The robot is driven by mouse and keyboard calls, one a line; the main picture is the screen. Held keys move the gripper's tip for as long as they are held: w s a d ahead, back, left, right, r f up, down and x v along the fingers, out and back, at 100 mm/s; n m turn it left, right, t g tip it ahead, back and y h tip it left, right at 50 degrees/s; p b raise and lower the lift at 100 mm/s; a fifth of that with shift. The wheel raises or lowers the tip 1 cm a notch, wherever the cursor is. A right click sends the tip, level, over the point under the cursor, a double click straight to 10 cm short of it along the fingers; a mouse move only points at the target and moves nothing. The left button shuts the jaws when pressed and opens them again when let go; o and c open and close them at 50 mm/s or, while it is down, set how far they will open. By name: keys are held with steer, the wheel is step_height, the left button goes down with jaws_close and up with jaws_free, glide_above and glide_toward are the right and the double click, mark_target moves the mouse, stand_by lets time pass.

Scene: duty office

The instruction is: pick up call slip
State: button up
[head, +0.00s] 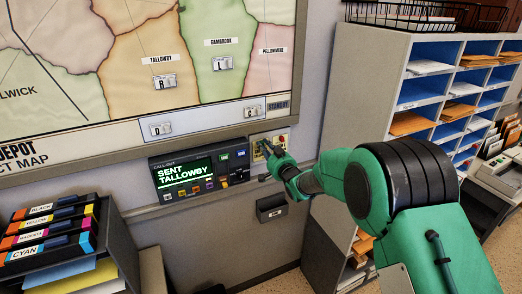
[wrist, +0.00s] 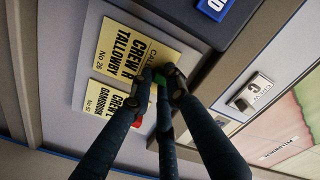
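Two yellow call slips are on a pale wall panel in the wrist view. The upper one (wrist: 137,52) reads "CREW R TALLOWBY No 26". The lower one (wrist: 113,97) reads "CREW L", with a partly covered town name and No 12. My gripper (wrist: 161,80) has its dark fingertips close together over the right edge of the Tallowby slip. Whether they touch or grip it is unclear. In the head view, my gripper (head: 268,148) is at the small panel (head: 257,141) right of the call-out console (head: 199,171), hiding much of it.
The console screen reads "SENT TALLOWBY". A district map (head: 155,70) hangs above, with a standby strip (head: 215,119) along its bottom. A small dark box (head: 271,207) is on the wall below. Pigeonhole shelves (head: 440,90) stand right; a toner rack (head: 50,230) stands left.

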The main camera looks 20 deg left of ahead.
stand_by(0.4)
steer(key=shift+s+d+r, duration=0.3)
steer(key=shift+d+r, duration=0.1)
steer(key=shift+r, duration=0.15)
steer(key=s+d+r+p, duration=0.2)
steer(key=s+d+r, duration=0.5)
steer(key=s+d, duration=0.2)
steer(key=shift+s, duration=0.15)
steer(key=shift+f, duration=0.1)
stand_by(1.1)
steer(key=w+f+b, duration=0.2)
steer(key=f, duration=0.9)
steer(key=w+d+f+b, duration=0.1)
steer(key=w+f+b, duration=0.1)
steer(key=f, duration=0.9)
steer(key=w+f+b, duration=0.3)
steer(key=f, duration=0.8)
steer(key=shift+d+f+m+b, duration=0.3)
steer(key=shift+d+f+b, duration=0.05)
steer(key=shift+d+f, duration=0.05)
steer(key=shift+a, duration=0.1)
steer(key=x, duration=0.7)
steer(key=shift+w+a+b, duration=0.3)
